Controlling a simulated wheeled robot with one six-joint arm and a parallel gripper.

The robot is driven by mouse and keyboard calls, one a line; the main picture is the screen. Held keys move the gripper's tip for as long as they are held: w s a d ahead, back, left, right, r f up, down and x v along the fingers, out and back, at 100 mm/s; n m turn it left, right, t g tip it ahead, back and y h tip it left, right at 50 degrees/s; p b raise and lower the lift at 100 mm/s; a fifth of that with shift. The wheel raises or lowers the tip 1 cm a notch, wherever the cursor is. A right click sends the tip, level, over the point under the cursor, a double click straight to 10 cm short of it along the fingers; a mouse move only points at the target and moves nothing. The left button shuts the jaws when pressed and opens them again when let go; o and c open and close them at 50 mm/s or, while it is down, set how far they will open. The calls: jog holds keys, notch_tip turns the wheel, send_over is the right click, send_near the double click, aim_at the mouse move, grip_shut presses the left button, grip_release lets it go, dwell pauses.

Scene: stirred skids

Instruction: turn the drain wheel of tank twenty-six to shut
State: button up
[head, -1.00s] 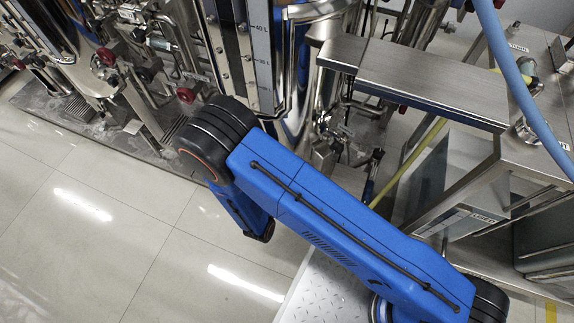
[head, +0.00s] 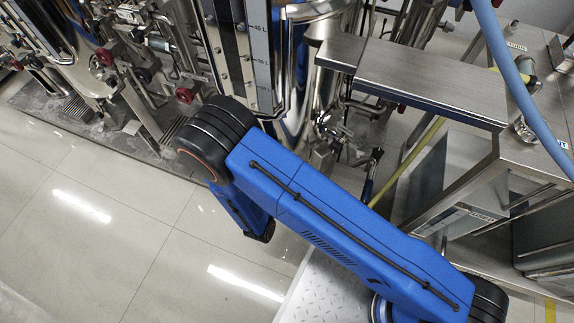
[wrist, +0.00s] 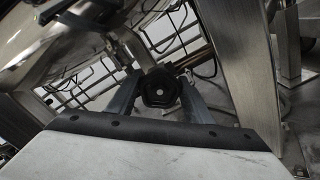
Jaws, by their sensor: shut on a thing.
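In the wrist view, a dark, lobed hand wheel (wrist: 160,89) with a pale centre sits on a metal valve stem under the rounded steel belly of a tank (wrist: 85,35). My gripper (wrist: 160,94) has one finger on each side of the wheel and is shut on it. In the head view, a steel tank (head: 258,65) with a litre scale stands behind my blue arm. My gripper and the gripped wheel are hidden there. No tank number is readable, nor can I tell how far the wheel is turned.
A steel step platform (head: 430,85) and a frame stand right of the tank. In the wrist view, a steel post (wrist: 228,60) rises close to the right finger. Several red-knobbed valves (head: 185,95) are at left. The tiled floor (head: 90,225) at lower left is clear.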

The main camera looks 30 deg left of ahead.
jog(key=shift+f+m, duration=0.1)
jog(key=shift+m, duration=0.2)
dwell(0.4)
jog(key=o, duration=1)
jog(key=shift+s, duration=0.1)
jog(key=s, duration=0.5)
jog(key=s+d, duration=0.1)
jog(key=s, duration=0.5)
jog(key=s+d, duration=0.1)
jog(key=s, duration=0.5)
jog(key=shift+s, duration=0.1)
